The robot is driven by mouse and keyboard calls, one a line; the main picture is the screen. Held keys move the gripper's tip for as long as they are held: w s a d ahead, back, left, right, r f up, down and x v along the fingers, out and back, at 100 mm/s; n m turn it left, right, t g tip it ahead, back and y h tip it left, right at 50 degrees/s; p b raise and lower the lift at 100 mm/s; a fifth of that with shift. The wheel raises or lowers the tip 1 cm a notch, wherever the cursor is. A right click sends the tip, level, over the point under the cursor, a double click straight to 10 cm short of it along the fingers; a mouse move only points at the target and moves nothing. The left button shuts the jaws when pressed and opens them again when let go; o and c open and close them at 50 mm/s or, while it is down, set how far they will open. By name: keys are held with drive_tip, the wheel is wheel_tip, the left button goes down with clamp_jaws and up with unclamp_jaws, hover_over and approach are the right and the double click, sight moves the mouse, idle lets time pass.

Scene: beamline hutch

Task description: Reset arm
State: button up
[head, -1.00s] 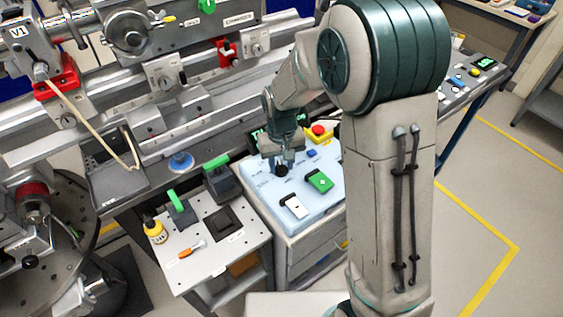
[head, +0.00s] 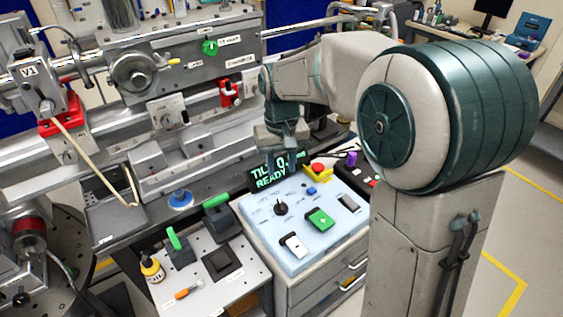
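My arm, grey with dark green joint covers, fills the right of the head view. My gripper (head: 277,160) hangs pointing down at the back of the pale blue control panel (head: 262,235), in front of the display (head: 262,179). It is apart from the black knob (head: 281,207). The gripper is small and dark here, so its finger opening cannot be made out. The panel also carries a white switch (head: 293,245), a green switch (head: 320,219), a grey switch (head: 349,203) and a red emergency button on yellow (head: 319,168). The display's text is partly covered by the gripper.
A white perforated board (head: 212,287) left of the panel holds green-handled blocks (head: 178,246), a yellow bottle (head: 152,269) and an orange screwdriver (head: 188,290). Metal beamline rails (head: 190,115) run behind. Open floor (head: 500,225) with yellow lines lies at right.

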idle(0.4)
drive_tip(key=s+d+m+t, duration=0.2)
drive_tip(key=s+d+m, duration=0.1)
drive_tip(key=s+d, duration=1)
drive_tip(key=s+r, duration=0.1)
drive_tip(key=s, duration=0.4)
drive_tip(key=shift+s+d+t, duration=0.2)
drive_tip(key=shift+d+t, duration=0.1)
drive_tip(key=shift+t, duration=0.1)
